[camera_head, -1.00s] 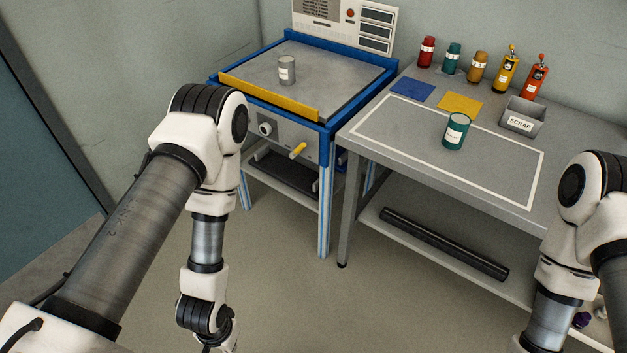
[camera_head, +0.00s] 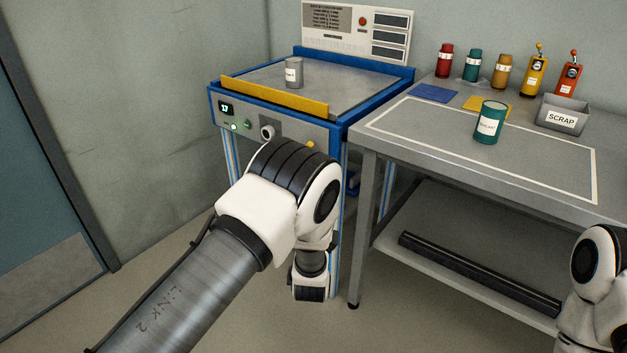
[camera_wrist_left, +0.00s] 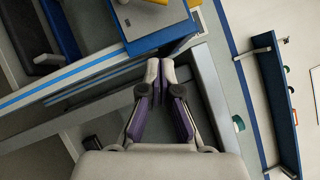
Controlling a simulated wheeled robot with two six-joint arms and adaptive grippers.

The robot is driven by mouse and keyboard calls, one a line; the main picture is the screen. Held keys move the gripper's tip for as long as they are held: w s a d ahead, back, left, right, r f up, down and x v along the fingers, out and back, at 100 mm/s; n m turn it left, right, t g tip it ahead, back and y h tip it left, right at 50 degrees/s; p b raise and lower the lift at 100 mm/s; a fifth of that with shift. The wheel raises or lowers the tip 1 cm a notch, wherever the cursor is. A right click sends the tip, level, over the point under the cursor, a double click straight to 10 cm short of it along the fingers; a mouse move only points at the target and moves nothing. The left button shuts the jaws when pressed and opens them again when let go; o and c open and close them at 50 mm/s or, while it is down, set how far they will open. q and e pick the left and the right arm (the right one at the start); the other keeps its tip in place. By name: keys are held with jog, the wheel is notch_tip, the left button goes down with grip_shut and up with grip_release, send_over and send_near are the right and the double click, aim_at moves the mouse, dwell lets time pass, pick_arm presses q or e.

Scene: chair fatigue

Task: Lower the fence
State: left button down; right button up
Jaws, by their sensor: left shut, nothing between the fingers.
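The yellow fence (camera_head: 272,96) stands raised along the front edge of the blue-framed machine table (camera_head: 345,128). A grey labelled can (camera_head: 293,72) stands upright on the machine's grey top behind the fence. Below the fence, the front panel has a round knob (camera_head: 267,132) and a yellow handle (camera_head: 310,144), mostly hidden behind my left arm. In the left wrist view my left gripper (camera_wrist_left: 160,64) has its fingertips together with nothing between them, close to the machine's blue frame (camera_wrist_left: 160,36). My left gripper is hidden in the head view. My right gripper is outside the frames.
A grey workbench (camera_head: 480,165) stands right of the machine, with a green can (camera_head: 488,122), a scrap bin (camera_head: 562,116) and several bottles at the back. A dark bar (camera_head: 480,272) lies on its lower shelf. Open floor lies left of the machine.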

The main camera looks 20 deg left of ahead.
pick_arm(q)
jog(key=a+r+b+x, duration=0.1)
jog(key=a+b+x, duration=0.1)
jog(key=x, duration=1)
jog(key=shift+a+r, duration=0.2)
jog(key=shift+a, duration=0.2)
jog(key=shift+r, duration=0.1)
jog(key=shift+a+r+n+p, duration=0.15)
jog(key=shift+n+p, duration=0.15)
